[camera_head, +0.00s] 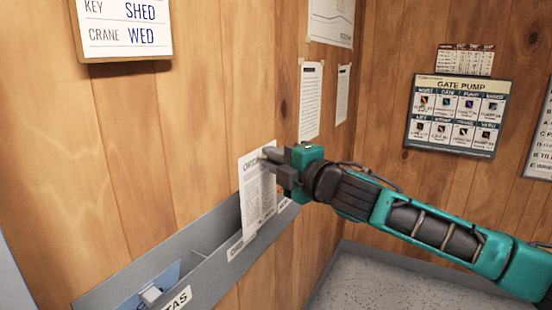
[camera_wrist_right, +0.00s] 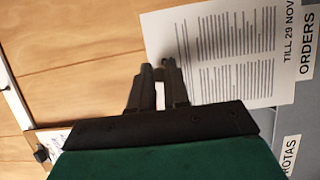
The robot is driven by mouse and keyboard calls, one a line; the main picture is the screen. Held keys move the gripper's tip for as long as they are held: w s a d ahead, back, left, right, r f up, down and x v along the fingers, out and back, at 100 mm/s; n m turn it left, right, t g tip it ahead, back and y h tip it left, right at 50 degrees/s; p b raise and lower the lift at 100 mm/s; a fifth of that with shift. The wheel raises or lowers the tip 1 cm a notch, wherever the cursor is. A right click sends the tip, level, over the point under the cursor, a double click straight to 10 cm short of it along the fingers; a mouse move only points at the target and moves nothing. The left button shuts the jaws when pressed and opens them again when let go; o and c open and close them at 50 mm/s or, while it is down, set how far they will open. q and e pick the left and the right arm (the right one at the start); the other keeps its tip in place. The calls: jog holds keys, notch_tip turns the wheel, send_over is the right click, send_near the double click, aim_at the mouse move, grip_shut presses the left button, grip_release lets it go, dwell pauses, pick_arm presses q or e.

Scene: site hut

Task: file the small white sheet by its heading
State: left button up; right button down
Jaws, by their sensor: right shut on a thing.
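My right gripper (camera_head: 275,160) is shut on the upper part of a small white sheet (camera_head: 257,195) and holds it upright. The heading begins "ORD" in the head view; the rest is too small to read. In the right wrist view the sheet (camera_wrist_right: 225,45) shows printed lines and "TILL 29 NOV" along its bottom. A grey wall rack (camera_head: 210,262) has white labels. The sheet's lower edge is at the rack beside the ORDERS label (camera_wrist_right: 307,45); I cannot tell whether it is inside. The ROTAS label (camera_head: 177,300) is nearer. My left gripper is out of view.
A blue item (camera_head: 150,286) lies in the rack's near compartment. A KEY/CRANE board (camera_head: 124,28) hangs above the rack. Papers (camera_head: 311,100) are fixed to the wall behind my gripper. A GATE PUMP poster (camera_head: 457,114) hangs on the right wall, above a speckled grey surface (camera_head: 390,280).

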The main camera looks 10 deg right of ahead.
jog(key=w+a, duration=0.4)
jog(key=a, duration=0.2)
jog(key=shift+w+f, duration=0.15)
jog(key=shift+f, duration=0.15)
jog(key=shift+w+a, duration=0.25)
jog(key=shift+a, duration=0.1)
dwell(0.7)
jog(key=shift+f, duration=0.15)
dwell(0.4)
jog(key=shift+f+b, duration=0.65)
jog(key=shift+f, duration=0.75)
jog(key=shift+f, duration=0.1)
jog(key=shift+f+b, duration=0.7)
jog(key=shift+f, duration=0.75)
